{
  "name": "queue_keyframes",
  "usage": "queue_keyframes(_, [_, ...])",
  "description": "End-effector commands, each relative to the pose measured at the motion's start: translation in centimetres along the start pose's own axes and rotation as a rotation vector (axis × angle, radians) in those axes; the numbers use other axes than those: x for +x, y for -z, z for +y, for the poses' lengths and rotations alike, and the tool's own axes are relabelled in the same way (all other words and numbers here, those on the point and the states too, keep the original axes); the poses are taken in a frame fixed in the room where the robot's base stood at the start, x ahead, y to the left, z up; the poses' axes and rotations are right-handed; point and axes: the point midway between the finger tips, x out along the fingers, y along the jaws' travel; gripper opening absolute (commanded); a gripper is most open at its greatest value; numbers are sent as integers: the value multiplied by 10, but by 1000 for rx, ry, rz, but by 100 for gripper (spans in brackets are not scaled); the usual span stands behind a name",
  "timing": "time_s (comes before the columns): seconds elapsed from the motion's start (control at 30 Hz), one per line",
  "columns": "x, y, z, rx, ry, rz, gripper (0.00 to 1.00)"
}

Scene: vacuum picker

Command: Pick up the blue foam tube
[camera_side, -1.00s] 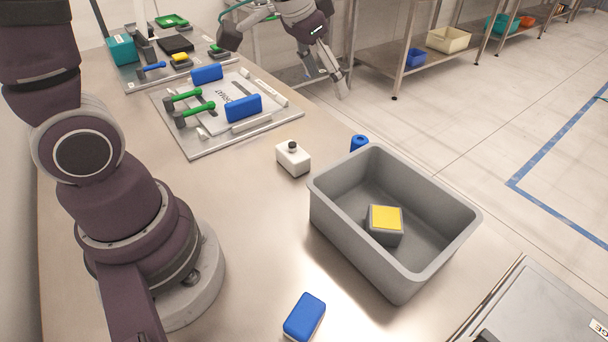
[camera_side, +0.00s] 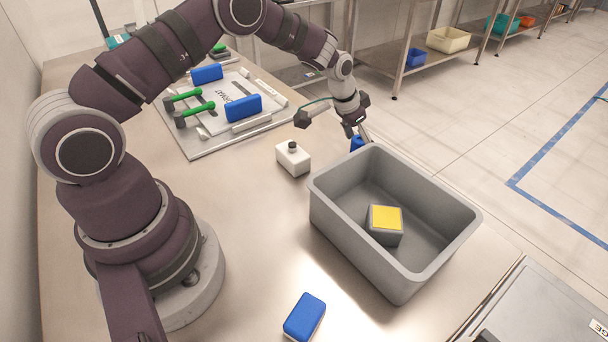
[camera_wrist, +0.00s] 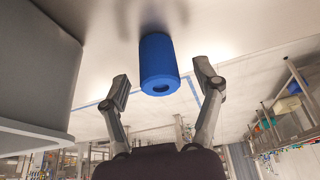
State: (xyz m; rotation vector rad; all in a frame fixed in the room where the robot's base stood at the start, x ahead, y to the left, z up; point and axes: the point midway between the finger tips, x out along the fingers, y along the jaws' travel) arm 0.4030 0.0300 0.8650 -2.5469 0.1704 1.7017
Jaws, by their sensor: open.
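The blue foam tube (camera_side: 356,143) stands on the steel table just behind the grey bin, partly hidden by my gripper and the bin in the side view. In the wrist view the blue foam tube (camera_wrist: 158,64) shows whole, with a dark hole in its end. My gripper (camera_side: 358,133) is at the tube in the side view. In the wrist view my gripper (camera_wrist: 162,82) is open, with one finger to each side of the tube's near end. A gap shows between each finger and the tube.
The grey bin (camera_side: 330,200) stands close beside the tube and holds a grey block with a yellow top (camera_side: 386,222). A white bottle (camera_side: 293,158) stands to the left. A blue block (camera_side: 305,317) lies in front. A board with green-handled tools (camera_side: 225,135) lies farther back.

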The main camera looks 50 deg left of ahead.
Motion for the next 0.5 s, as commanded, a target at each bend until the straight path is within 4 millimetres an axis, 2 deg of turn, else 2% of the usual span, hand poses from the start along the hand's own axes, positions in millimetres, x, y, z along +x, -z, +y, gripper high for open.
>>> queue_keyframes(0.27, [5, 0, 0, 0, 0, 0, 66])
queue_keyframes(0.5, [4, 0, 0, 0, 0, 0, 35])
